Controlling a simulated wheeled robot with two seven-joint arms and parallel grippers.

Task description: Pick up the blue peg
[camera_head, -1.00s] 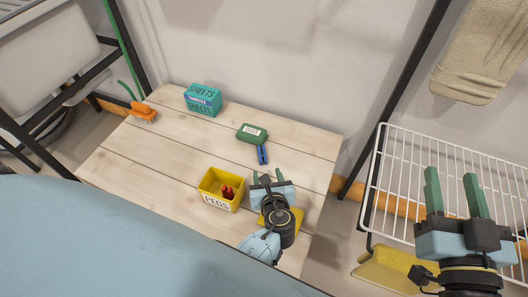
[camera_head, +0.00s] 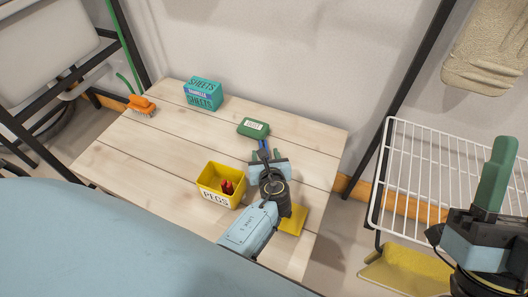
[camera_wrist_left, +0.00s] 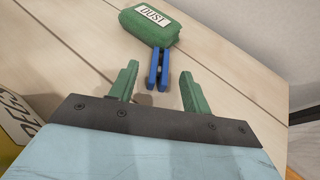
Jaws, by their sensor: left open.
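The blue peg (camera_wrist_left: 158,68) lies on the wooden table, its far end against or just beside a green block labelled DUST (camera_wrist_left: 151,24). In the head view the peg (camera_head: 264,147) is partly hidden by my left gripper (camera_head: 265,156). In the left wrist view my left gripper (camera_wrist_left: 160,88) is open, with the near end of the peg between or just ahead of its green fingertips. I cannot tell the height of the fingers over the table. My right gripper (camera_head: 495,175) is off to the right, near the wire rack, its jaw gap unclear.
A yellow PEGS box (camera_head: 213,199) with red pegs stands left of my left gripper. A yellow thing (camera_head: 293,220) lies right of my left wrist. A SHEETS box (camera_head: 203,93) and an orange brush (camera_head: 141,104) are farther back. A white wire rack (camera_head: 420,170) stands at right.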

